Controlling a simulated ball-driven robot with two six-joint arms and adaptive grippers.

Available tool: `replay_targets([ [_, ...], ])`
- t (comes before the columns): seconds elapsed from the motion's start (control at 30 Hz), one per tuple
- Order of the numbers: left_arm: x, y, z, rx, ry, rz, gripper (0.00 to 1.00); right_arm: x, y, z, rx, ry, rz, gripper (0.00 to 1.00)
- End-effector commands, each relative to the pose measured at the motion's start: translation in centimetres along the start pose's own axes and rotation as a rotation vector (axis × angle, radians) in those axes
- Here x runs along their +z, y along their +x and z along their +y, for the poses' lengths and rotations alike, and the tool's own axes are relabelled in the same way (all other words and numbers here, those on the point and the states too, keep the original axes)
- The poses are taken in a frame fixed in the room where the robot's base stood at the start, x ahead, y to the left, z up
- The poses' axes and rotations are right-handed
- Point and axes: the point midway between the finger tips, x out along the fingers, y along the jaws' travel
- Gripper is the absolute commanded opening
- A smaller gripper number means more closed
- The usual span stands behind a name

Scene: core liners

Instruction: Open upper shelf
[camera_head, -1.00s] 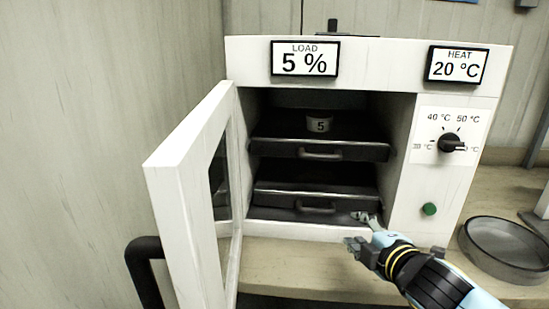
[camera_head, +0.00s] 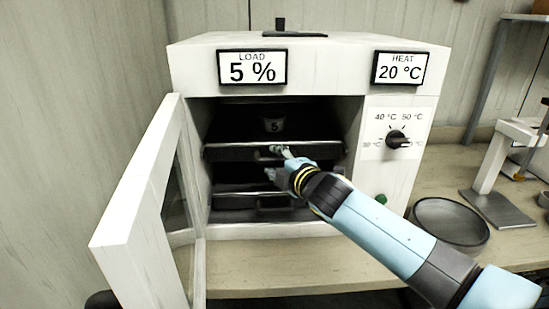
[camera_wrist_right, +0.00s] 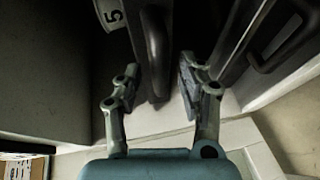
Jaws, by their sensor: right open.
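The white oven (camera_head: 190,60) has its windowed door (camera_head: 140,200) swung open to the left. Inside, the dark upper shelf (camera_head: 228,152) has a handle (camera_head: 262,155) at its front, partly hidden by my right gripper (camera_head: 276,163). A small cup marked 5 (camera_head: 274,124) stands on this shelf. My right gripper is open at the handle. In the right wrist view the handle (camera_wrist_right: 154,45) lies between the open fingers (camera_wrist_right: 158,72); I cannot tell whether they touch it. My left gripper is not in view.
The lower shelf (camera_head: 225,202) with its handle (camera_head: 272,207) is just below my right gripper. A heat dial (camera_head: 397,140) and a green button (camera_head: 381,199) are on the oven's right front. A round pan (camera_head: 450,222) and a white stand (camera_head: 500,165) are on the bench at right.

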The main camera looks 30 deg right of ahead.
Motion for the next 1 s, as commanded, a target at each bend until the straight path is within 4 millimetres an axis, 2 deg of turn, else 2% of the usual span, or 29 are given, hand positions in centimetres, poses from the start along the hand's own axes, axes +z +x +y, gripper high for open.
replay_targets([
  [0.13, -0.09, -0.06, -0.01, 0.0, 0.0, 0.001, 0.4, -0.03, 1.22, 0.0, 0.0, 0.0, 0.001, 0.4],
  [0.43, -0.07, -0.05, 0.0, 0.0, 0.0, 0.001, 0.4, -0.03, 1.45, -0.06, -0.001, 0.0, 0.001, 0.4],
  [0.73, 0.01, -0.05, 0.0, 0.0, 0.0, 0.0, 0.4, -0.03, 1.42, -0.05, 0.0, 0.0, 0.001, 0.01],
  [1.0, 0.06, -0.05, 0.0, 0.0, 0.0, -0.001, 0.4, -0.03, 1.42, -0.03, 0.0, 0.001, 0.001, 0.0],
])
